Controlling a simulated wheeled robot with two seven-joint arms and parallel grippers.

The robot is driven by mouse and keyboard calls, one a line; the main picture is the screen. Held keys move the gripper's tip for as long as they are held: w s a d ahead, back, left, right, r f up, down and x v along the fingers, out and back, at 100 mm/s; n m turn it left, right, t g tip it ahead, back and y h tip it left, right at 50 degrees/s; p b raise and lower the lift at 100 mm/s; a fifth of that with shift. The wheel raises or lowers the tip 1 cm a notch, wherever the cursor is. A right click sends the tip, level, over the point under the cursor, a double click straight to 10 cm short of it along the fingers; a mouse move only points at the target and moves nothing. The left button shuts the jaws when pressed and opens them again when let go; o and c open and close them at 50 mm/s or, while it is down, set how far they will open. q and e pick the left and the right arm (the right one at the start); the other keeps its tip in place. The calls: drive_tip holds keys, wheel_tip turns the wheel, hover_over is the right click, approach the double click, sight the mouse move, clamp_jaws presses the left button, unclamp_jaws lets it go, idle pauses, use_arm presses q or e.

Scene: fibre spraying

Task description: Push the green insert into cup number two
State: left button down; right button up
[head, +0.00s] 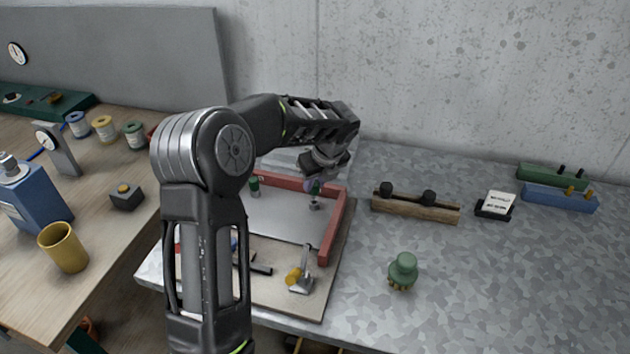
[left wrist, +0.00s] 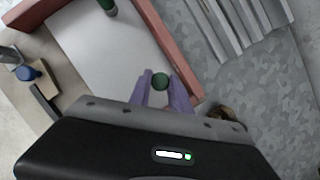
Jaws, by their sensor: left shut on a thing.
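My left gripper (head: 322,182) reaches over the red-framed board and points down. Its purple fingers (left wrist: 168,92) are shut on a small green piece, likely the green insert (left wrist: 160,81), seen end-on in the left wrist view. In the head view the green piece (head: 314,187) shows just under the fingers, above a small grey part (head: 314,204); I cannot tell whether they touch. Another green cylinder (head: 254,184) stands at the board's far left corner and shows in the left wrist view (left wrist: 109,6). No cup number is readable. My right gripper is not in view.
The red frame (head: 333,225) edges the pale plate (head: 275,217). A toggle clamp (head: 301,280) stands at its front. A green knobbed piece (head: 403,270) and a wooden block (head: 415,206) are to the right. The right counter is mostly clear.

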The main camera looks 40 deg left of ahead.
sight(316, 187)
use_arm(q)
drive_tip(key=shift+f+b, duration=0.75)
drive_tip(key=shift+f, duration=0.75)
drive_tip(key=c, duration=1.1)
unclamp_jaws()
drive_tip(key=b+v, duration=0.1)
drive_tip(key=v, duration=0.6)
drive_tip(key=shift+d+r, duration=0.1)
drive_tip(key=shift+r, duration=0.3)
drive_tip(key=shift+f, duration=0.1)
